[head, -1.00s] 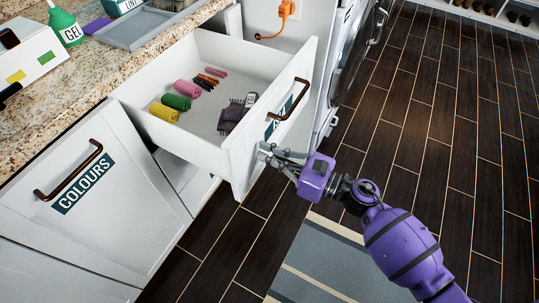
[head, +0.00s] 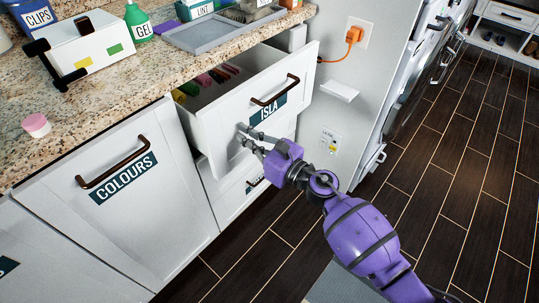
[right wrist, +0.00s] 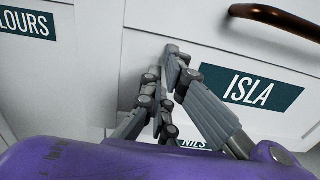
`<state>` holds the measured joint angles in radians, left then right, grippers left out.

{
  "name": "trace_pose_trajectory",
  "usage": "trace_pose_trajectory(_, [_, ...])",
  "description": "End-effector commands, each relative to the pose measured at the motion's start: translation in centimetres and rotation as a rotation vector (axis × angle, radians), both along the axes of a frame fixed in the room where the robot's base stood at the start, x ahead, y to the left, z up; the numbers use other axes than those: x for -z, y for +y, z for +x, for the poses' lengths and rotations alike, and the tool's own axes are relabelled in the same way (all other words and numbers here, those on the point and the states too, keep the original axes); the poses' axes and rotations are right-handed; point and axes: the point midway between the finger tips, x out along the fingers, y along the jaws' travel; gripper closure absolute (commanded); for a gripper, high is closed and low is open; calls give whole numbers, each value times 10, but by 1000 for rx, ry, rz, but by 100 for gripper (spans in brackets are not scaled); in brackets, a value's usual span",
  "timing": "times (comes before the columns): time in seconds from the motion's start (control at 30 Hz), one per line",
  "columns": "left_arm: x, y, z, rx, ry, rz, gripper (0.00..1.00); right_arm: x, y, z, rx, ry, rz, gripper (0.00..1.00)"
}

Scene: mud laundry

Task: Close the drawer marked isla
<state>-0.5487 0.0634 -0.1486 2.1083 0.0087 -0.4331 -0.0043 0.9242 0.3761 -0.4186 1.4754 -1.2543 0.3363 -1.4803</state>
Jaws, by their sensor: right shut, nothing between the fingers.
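The white drawer marked ISLA (head: 225,128) stands partly open under the granite counter, with a dark bronze handle (head: 275,92) above its teal label (head: 266,113). Several coloured rolled items (head: 205,80) show inside it. My right gripper (head: 241,132) is shut and empty, with its fingertips at the drawer front, left of the label. In the right wrist view the fingertips (right wrist: 174,52) are close against the white front beside the ISLA label (right wrist: 252,88); I cannot tell for sure whether they touch. My left gripper is not in view.
A lower drawer (head: 240,188) sits beneath, its label partly hidden. The COLOURS front (head: 125,205) is shut at left. A grey tray (head: 215,35), green GEL bottle (head: 139,22) and white box (head: 85,42) stand on the counter. Dark floor at right is clear.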

Motion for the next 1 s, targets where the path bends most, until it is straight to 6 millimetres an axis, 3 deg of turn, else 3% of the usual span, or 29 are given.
trace_pose_trajectory(0.2, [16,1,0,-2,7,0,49,3,43,30,-2,2,1,100])
trace_pose_trajectory(0.43, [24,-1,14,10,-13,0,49,2,70,50,-1,1,1,100])
trace_pose_trajectory(1.0, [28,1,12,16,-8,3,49,0,83,61,1,0,1,100])
